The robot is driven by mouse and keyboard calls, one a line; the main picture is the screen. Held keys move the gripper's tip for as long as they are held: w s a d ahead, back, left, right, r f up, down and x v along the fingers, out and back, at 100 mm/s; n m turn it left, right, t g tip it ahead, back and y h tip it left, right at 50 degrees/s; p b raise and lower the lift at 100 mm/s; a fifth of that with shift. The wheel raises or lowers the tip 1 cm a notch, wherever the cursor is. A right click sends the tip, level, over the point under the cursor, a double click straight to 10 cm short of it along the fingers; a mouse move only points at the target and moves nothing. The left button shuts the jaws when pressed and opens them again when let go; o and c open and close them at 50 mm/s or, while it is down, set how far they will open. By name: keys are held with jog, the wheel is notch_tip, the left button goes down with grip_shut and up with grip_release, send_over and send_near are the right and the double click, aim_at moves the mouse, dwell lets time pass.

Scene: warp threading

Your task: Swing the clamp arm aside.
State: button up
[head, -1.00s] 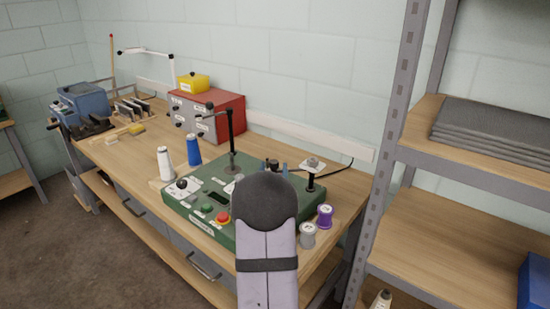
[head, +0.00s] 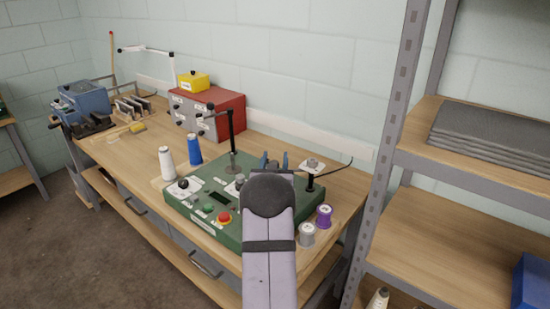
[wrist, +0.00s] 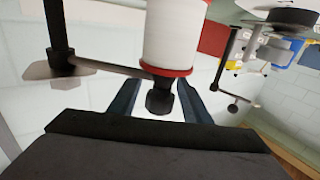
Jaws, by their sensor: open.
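The green machine box (head: 180,207) stands on the bench. A black post (head: 311,183) with a pale plate on top rises at its right end. In the wrist view this post (wrist: 57,28) carries a thin grey clamp arm (wrist: 110,68) that ends in a dark knob (wrist: 160,100). My gripper (wrist: 158,95) is open, with one blue finger on each side of the knob. In the head view my gripper (head: 275,161) is over the back right of the box, and my arm hides part of the box. I cannot tell whether the fingers touch the knob.
A taller black post (head: 232,135) with a side arm stands left of my gripper. A white cylinder with a red rim (wrist: 172,35) is close behind the knob. White (head: 166,163) and blue (head: 195,150) cones stand left, and grey (head: 307,234) and purple (head: 324,216) spools right.

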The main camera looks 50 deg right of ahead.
aim_at(275, 161)
jog(key=shift+c, duration=0.6)
grip_shut()
jog(key=shift+s+a+n+t+y+b, duration=0.45)
jog(key=shift+a+n+t+y+b, duration=0.2)
jog(key=shift+t+b, duration=0.5)
jog(key=shift+s+a+r+n+t+y+b, duration=0.1)
jog(key=shift+s+a+n+t+y+b, duration=0.5)
jog(key=shift+n+y, duration=0.3)
jog(key=shift+w, duration=0.1)
jog(key=shift+o, duration=0.6)
grip_release()
jog(key=shift+a, duration=0.1)
